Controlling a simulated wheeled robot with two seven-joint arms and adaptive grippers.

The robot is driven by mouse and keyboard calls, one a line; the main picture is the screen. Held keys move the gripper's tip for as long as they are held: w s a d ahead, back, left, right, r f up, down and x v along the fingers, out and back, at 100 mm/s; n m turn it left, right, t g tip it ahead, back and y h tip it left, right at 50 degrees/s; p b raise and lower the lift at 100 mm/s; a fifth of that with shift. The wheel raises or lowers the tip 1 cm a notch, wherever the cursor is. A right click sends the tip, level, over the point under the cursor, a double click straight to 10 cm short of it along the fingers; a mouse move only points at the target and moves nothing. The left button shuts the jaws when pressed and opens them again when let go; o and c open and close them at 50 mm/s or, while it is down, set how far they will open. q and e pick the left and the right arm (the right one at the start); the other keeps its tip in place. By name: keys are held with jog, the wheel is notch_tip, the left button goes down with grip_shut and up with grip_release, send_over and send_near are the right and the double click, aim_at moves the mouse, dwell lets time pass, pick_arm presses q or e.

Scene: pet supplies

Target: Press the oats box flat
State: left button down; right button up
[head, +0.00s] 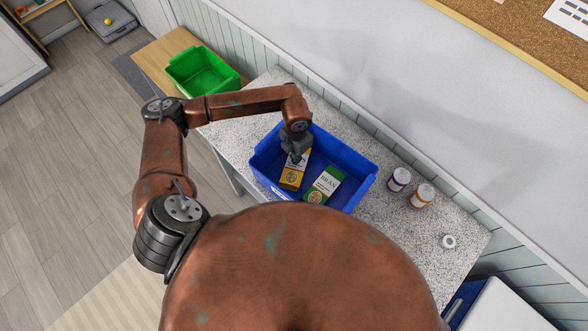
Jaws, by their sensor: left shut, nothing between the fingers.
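A yellow-orange box with a white upper part (291,179) is in the blue bin (364,183), toward its left side. Its name is too small and partly covered to read; the other box reads BRAN, so I take this one as the oats box. My left gripper (295,158) points down into the bin at the far end of the yellow box. Its fingers are closed with nothing between them, and it hides part of the box. I cannot tell whether the fingertips touch the box or how far it tilts. My right gripper is out of view.
A green-and-white BRAN box (325,185) is in the bin to the right of the yellow box. A purple-labelled jar (398,180), an orange-labelled jar (421,196) and a small white round item (448,241) stand right of the bin. A green bin (203,75) is behind left.

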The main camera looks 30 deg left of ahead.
pick_arm(q)
jog(key=shift+f, duration=0.1)
dwell(0.3)
jog(key=shift+f+b, duration=0.95)
